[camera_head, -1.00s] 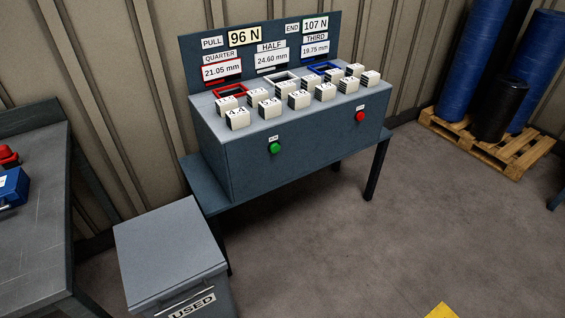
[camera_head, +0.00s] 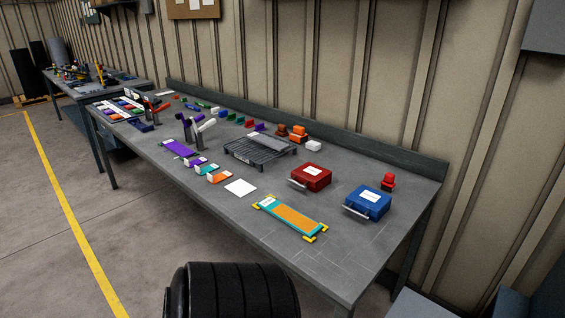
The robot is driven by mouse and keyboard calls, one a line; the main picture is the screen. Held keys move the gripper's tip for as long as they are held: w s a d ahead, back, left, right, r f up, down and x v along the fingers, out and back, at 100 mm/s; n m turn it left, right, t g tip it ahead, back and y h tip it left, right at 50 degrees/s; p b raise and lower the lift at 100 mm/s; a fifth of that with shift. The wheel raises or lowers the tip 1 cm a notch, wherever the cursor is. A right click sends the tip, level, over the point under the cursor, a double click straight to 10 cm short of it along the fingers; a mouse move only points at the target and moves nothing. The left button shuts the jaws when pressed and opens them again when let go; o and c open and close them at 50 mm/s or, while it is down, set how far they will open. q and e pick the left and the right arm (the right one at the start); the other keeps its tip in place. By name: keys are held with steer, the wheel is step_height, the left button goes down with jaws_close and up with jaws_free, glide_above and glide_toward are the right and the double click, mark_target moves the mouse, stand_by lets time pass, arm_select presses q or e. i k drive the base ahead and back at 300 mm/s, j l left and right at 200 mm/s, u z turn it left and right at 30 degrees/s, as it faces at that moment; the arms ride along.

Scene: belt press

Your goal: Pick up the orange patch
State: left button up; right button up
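A larger orange panel (camera_head: 292,217) sits in a teal frame with yellow corners, nearer the bench's right end. Neither of my grippers is in view.
A white sheet (camera_head: 240,188) lies beside the orange patch. A black rack (camera_head: 260,149), a red case (camera_head: 311,177) and a blue case (camera_head: 367,202) stand behind. A black ribbed object (camera_head: 232,291) is at the bottom. Floor is clear left of the bench.

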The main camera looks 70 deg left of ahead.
mark_target(215, 179)
steer(key=u, duration=2.85)
steer(key=i+z, duration=0.1)
steer(key=z, duration=0.3)
steer(key=i+j+z, duration=0.5)
steer(key=i+j, duration=0.25)
steer(key=i+j+z, duration=0.25)
steer(key=j, duration=0.35)
